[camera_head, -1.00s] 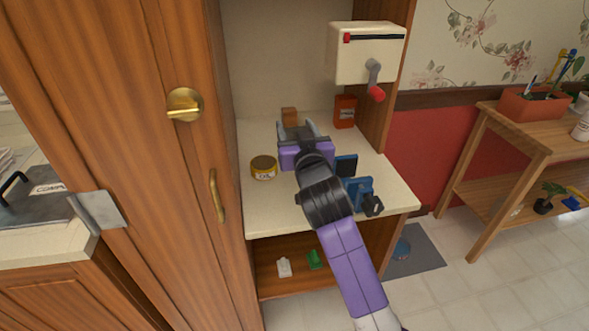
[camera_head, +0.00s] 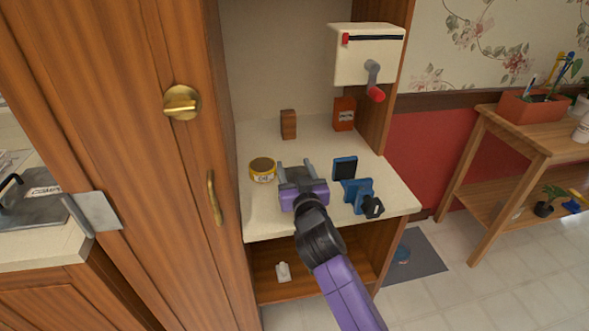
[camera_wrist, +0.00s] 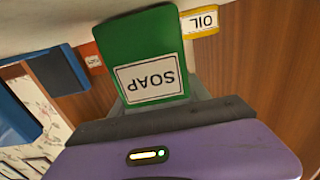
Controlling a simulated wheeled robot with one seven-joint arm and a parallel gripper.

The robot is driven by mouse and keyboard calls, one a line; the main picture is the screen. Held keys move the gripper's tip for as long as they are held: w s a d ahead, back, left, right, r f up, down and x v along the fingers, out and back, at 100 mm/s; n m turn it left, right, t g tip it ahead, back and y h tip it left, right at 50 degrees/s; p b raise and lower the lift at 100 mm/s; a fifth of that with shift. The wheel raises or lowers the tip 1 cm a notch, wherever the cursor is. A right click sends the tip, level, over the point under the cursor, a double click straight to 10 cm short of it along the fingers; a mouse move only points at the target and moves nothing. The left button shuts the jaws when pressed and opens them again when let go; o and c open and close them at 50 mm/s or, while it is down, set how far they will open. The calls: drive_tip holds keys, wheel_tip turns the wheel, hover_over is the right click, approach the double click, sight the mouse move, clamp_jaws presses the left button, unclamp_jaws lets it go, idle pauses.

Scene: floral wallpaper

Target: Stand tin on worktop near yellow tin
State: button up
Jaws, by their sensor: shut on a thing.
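My gripper (camera_head: 295,168) is over the worktop (camera_head: 265,212), just right of the yellow tin (camera_head: 263,170). It is shut on a green tin (camera_wrist: 140,45) with a white SOAP label, upside down in the wrist view. In the head view my gripper hides the green tin, so I cannot tell whether its base touches the worktop. The yellow tin stands upright. Its OIL label also shows beside the green tin in the wrist view (camera_wrist: 201,20).
A brown block (camera_head: 288,125) and an orange-red tin (camera_head: 344,114) stand at the back. A black-faced blue object (camera_head: 345,168) and a blue clamp-like object (camera_head: 359,195) are close on the right. A white crank box (camera_head: 366,54) hangs above. The worktop's front left is clear.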

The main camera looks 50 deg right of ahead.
drive_tip(key=o, duration=1.7)
drive_tip(key=shift+f, duration=0.1)
drive_tip(key=shift+c, duration=0.2)
drive_tip(key=shift+r, duration=0.25)
drive_tip(key=b+v, duration=0.1)
drive_tip(key=v, duration=1.1)
drive_tip(key=shift+f+b, duration=0.1)
drive_tip(key=shift+b, duration=0.25)
